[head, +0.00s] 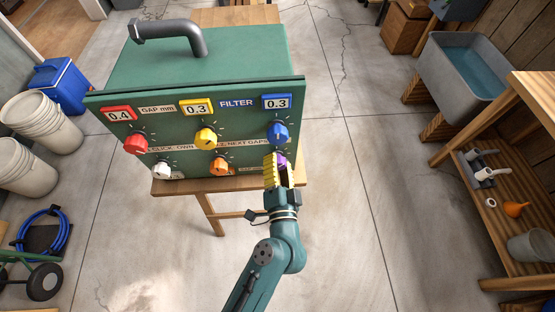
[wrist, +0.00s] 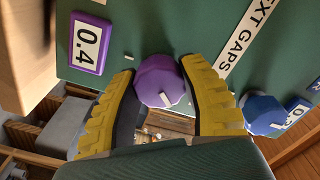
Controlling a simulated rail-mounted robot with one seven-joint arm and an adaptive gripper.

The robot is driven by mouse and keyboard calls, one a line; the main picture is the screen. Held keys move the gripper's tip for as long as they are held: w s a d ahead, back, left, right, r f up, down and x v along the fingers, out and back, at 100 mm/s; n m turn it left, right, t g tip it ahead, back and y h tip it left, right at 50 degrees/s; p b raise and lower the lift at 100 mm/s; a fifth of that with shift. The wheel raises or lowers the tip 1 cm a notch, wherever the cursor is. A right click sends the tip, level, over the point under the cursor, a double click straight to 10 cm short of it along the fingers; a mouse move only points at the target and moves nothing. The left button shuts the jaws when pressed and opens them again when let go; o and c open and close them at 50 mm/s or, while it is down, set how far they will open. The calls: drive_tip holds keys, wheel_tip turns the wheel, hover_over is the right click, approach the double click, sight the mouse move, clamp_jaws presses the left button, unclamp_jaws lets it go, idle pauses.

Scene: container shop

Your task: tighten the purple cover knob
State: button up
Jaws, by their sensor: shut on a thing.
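The purple cover knob (wrist: 158,82) is on the green panel face, between my two yellow-padded fingers in the wrist view. My gripper (wrist: 160,72) is shut on it, with a finger on each side. The knob carries a short white pointer mark. In the head view my gripper (head: 277,160) is at the panel's lower right, below the blue knob, and only a sliver of the purple knob (head: 281,158) shows behind the fingers. A purple display (wrist: 90,43) beside the knob reads 0.4 in the wrist view.
The green panel (head: 190,87) also bears a blue knob (head: 278,132), yellow knob (head: 206,138), red knob (head: 136,143), orange knob (head: 219,166) and white knob (head: 161,170). Its box stands on a wooden table. A sink (head: 465,75) and shelf stand to the right, with clear floor between.

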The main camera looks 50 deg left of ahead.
drive_tip(key=shift+m, duration=0.3)
drive_tip(key=o, duration=1.2)
drive_tip(key=shift+w, duration=0.1)
drive_tip(key=v, duration=1.2)
